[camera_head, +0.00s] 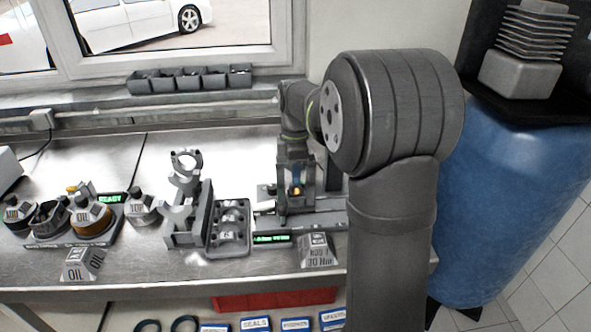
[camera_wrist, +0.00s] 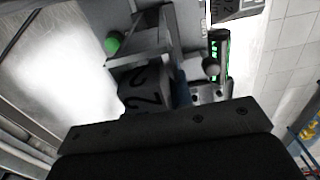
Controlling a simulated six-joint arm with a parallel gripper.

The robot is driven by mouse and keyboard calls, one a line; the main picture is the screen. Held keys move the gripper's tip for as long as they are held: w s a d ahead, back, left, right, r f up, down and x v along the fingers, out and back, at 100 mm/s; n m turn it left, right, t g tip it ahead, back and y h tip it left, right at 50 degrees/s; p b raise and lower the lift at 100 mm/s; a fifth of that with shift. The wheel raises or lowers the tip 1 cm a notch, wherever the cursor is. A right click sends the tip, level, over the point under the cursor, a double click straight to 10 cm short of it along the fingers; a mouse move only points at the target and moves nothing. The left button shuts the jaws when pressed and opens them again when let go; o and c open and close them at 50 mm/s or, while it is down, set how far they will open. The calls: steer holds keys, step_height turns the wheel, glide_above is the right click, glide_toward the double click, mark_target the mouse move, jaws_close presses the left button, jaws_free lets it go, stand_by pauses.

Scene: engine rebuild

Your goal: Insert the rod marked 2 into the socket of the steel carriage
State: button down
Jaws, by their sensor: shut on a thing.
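My gripper (camera_head: 296,186) points down over the grey steel carriage (camera_head: 330,216) at the middle right of the bench. In the wrist view, a grey block with a black 2 (camera_wrist: 143,92) shows just beyond my gripper's dark body; I take it as the rod marked 2. My gripper is shut on this rod. Grey metal of the carriage lies close around it in the wrist view. The rod's lower end and the socket are hidden, so I cannot tell whether the rod is in the socket or above it.
Another grey rod (camera_head: 186,168) stands in a rack (camera_head: 203,222) to the left. A tray (camera_head: 212,250) of metal parts sits between the rack and the carriage. A green-lit display (camera_head: 272,239) is at the carriage's front. Oil containers (camera_head: 92,217) stand at far left.

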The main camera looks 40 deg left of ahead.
steer(key=shift+f, duration=1.05)
stand_by(0.6)
steer(key=c, duration=0.8)
jaws_free()
steer(key=shift+r, duration=3.2)
steer(key=shift+f, duration=3.2)
steer(key=shift+r, duration=0.15)
